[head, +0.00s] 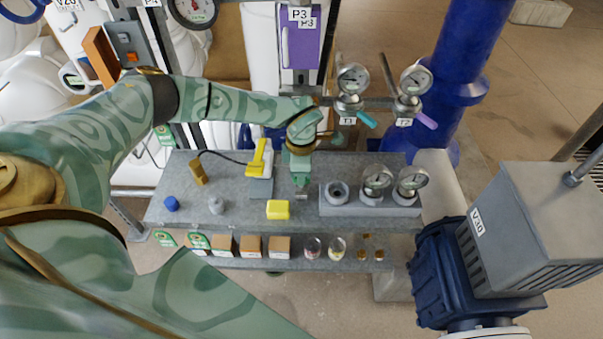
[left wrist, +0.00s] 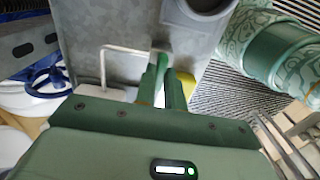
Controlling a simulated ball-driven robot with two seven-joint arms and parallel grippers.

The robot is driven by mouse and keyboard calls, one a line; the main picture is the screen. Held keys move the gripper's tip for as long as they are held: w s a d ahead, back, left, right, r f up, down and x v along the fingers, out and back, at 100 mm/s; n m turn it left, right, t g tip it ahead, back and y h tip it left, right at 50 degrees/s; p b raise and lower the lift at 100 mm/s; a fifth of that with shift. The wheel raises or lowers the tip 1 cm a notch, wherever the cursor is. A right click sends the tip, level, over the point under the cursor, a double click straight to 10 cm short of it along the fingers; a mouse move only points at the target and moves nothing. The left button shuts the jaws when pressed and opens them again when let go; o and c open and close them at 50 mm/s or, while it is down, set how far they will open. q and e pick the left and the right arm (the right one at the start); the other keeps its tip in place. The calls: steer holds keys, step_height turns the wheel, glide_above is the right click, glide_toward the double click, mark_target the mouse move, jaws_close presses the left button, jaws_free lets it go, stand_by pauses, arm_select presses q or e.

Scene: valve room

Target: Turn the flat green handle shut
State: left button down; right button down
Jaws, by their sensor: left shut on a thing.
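A flat teal-green handle (head: 366,119) sits below the gauge marked T1 (head: 353,79), angled down to the right. A similar flat lilac handle (head: 425,120) sits at the gauge marked T2 (head: 416,80). My left gripper (head: 301,182) points down over the grey bench, below and left of the green handle and apart from it. Its fingers (left wrist: 163,92) are close together on a small grey thing (head: 301,196), mostly hidden by them. A pale bent rod (left wrist: 125,49) shows beside the fingers in the left wrist view. My right gripper is out of view.
The grey bench (head: 235,212) carries a yellow block (head: 278,209), a yellow-handled tool (head: 259,158), a blue cap (head: 171,204) and a gauge block (head: 370,208). A thick blue pipe (head: 465,60) and a motor unit (head: 540,230) stand at the right.

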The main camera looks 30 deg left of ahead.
arm_select(q)
steer(key=c, duration=1.5)
jaws_free()
step_height(320, 180, up, 16)
steer(key=shift+r+p, duration=0.2)
steer(key=shift+p, duration=0.6)
